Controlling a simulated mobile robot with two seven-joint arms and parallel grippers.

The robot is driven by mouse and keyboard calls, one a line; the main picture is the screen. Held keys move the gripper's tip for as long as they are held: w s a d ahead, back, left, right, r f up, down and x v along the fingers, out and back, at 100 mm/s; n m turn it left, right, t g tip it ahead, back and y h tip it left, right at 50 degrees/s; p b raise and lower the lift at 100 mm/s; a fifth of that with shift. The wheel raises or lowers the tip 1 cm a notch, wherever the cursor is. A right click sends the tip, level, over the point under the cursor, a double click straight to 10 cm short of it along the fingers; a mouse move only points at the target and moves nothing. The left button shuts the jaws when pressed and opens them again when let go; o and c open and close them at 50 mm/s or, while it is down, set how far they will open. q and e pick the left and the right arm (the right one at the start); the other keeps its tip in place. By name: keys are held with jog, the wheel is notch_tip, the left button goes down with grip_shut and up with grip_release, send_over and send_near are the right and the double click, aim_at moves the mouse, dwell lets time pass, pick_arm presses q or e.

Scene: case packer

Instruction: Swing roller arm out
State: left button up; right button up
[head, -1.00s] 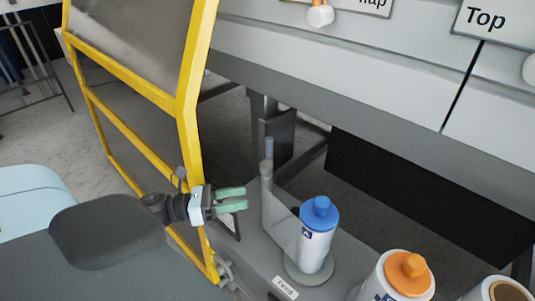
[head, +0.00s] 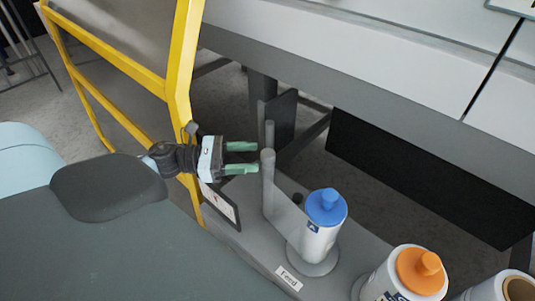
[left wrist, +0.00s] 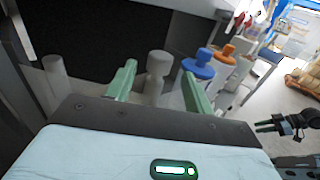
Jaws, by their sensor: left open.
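The roller arm (head: 285,212) is a grey plate with an upright grey roller post (head: 268,183) at its end, beside the blue-capped bottle (head: 323,225). A second, thinner post (head: 269,133) stands behind it. My left gripper (head: 258,157) is open, its green fingertips just left of the front post's top in the head view. In the left wrist view, a rounded post (left wrist: 158,72) shows between the open fingers, and another post (left wrist: 55,77) stands to their left. Contact cannot be told. My right gripper (left wrist: 262,126) shows only in the left wrist view, its two fingers apart and empty.
An orange-capped bottle (head: 415,275) and an open-topped container (head: 505,290) stand to the right. A yellow-framed guard door (head: 180,80) is behind my left wrist. A "Feed" label (head: 289,278) sits on the grey ledge. White machine panels (head: 380,55) overhang behind.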

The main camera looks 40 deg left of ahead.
aim_at(268, 156)
pick_arm(q)
jog(key=x, duration=0.3)
jog(key=shift+w+d+r+p, duration=0.15)
jog(key=shift+w+d+p, duration=0.1)
jog(key=shift+p, duration=0.05)
jog(key=shift+x, duration=0.9)
grip_shut()
